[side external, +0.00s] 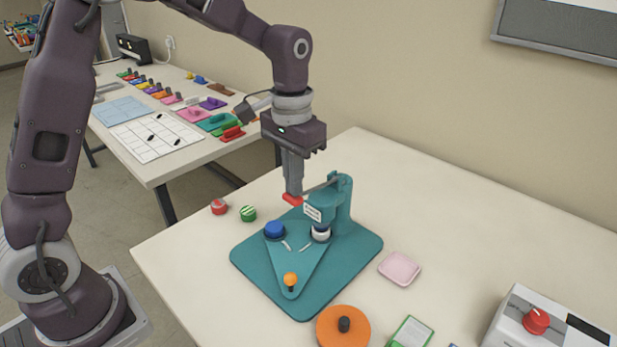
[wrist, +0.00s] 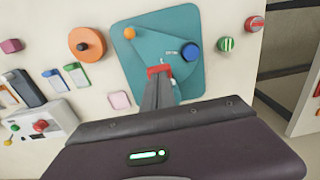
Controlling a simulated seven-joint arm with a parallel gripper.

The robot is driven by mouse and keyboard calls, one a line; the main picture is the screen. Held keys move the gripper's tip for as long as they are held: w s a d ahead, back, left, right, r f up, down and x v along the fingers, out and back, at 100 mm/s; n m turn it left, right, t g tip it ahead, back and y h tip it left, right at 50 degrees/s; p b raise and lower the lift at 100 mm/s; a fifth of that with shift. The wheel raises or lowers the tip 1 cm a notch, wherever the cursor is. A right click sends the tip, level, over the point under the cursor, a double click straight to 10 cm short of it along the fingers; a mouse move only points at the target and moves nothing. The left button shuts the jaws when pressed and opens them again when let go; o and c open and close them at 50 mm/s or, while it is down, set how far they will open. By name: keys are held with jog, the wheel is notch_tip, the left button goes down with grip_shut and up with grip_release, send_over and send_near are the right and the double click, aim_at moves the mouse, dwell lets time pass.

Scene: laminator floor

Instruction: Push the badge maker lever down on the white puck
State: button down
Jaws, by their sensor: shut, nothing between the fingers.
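The teal badge maker (side external: 345,205) stands on its teal base plate (side external: 355,255). Its grey lever (side external: 322,185) reaches left from the post top and ends in a red grip (side external: 292,199). The lever is raised, close to level. My gripper (side external: 293,193) is shut and empty, pointing down with its tips right at the red grip; I cannot tell if they touch. In the wrist view the red grip (wrist: 160,70) shows at the fingertips. The white puck (side external: 321,236) sits under the press head, partly hidden. A blue puck (side external: 275,230) sits to its left on the triangular swing plate.
An orange knob (side external: 290,279) stands at the plate's front corner. Red (side external: 219,207) and green-striped (side external: 248,213) badges lie to the left. A pink dish (side external: 399,268), an orange disc (side external: 343,328) and a white box with a red knob (side external: 536,320) are nearby. The table behind right is clear.

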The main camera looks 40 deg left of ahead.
aim_at(294, 201)
jog(key=shift+f, duration=2.4)
jog(key=shift+r, duration=5.55)
jog(key=s+a+r+t, duration=0.1)
jog(key=s+r+t, duration=0.35)
jog(key=s, duration=0.95)
jog(key=s+f+t, duration=0.1)
jog(key=s, duration=0.8)
jog(key=shift+s+a+f, duration=0.15)
jog(key=shift+s+a, duration=0.05)
jog(key=shift+s, duration=0.15)
